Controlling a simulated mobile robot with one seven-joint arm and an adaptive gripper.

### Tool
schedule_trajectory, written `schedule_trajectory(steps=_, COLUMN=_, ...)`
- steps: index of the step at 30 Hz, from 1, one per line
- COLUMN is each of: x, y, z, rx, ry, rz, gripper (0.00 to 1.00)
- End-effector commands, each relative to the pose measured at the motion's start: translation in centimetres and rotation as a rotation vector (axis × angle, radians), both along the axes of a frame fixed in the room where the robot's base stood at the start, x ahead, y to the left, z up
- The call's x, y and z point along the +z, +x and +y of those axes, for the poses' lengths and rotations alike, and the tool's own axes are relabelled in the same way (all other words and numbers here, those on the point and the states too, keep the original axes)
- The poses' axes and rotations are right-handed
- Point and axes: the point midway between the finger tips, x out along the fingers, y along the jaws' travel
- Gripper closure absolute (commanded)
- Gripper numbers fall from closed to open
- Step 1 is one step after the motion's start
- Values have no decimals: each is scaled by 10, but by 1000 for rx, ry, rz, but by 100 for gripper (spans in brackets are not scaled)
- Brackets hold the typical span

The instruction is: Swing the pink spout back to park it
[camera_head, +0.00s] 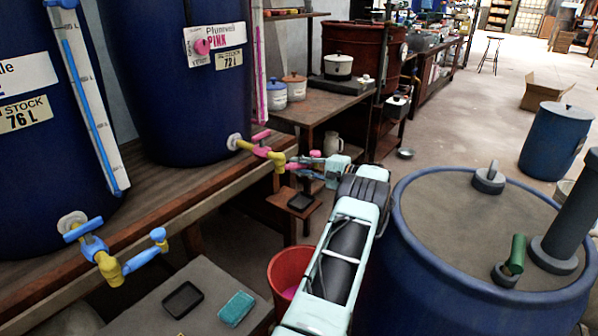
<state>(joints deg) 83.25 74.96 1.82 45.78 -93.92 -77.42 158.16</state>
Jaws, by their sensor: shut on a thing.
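The pink tap (262,151) sticks out low from the right-hand blue vat labelled PINK. It has a pink lever (261,136) on top and a yellow elbow (277,160). The pink spout (292,166) reaches right from the elbow toward my gripper. My gripper (314,167) is at the spout's outer end and shut on it. Its fingers and wrist hide most of that end, so the exact grip is unclear. A red bucket (284,268) with some pink inside stands on the floor below, partly hidden by my arm.
A blue tap (95,250) with its own spout is on the left vat. A low grey table (215,290) holds a black tray (182,299) and a teal sponge (237,308). A large lidded blue drum (440,270) stands close right of my arm. Open floor lies beyond.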

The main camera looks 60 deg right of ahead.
Motion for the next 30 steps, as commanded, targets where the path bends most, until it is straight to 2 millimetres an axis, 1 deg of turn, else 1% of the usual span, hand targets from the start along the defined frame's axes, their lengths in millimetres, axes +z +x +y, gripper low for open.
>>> schedule_trajectory(steps=1, x=-5, y=1, z=0, rx=11, ry=0, rz=1, gripper=100)
schedule_trajectory(steps=2, x=-5, y=1, z=0, rx=17, ry=-2, rz=2, gripper=100)
schedule_trajectory(steps=13, x=-2, y=3, z=-2, rx=60, ry=0, rz=1, gripper=100)
schedule_trajectory(steps=28, x=0, y=3, z=-2, rx=64, ry=1, rz=0, gripper=100)
schedule_trajectory(steps=29, x=0, y=3, z=-2, rx=64, ry=1, rz=0, gripper=80)
schedule_trajectory(steps=30, x=0, y=3, z=-2, rx=64, ry=1, rz=-1, gripper=75)
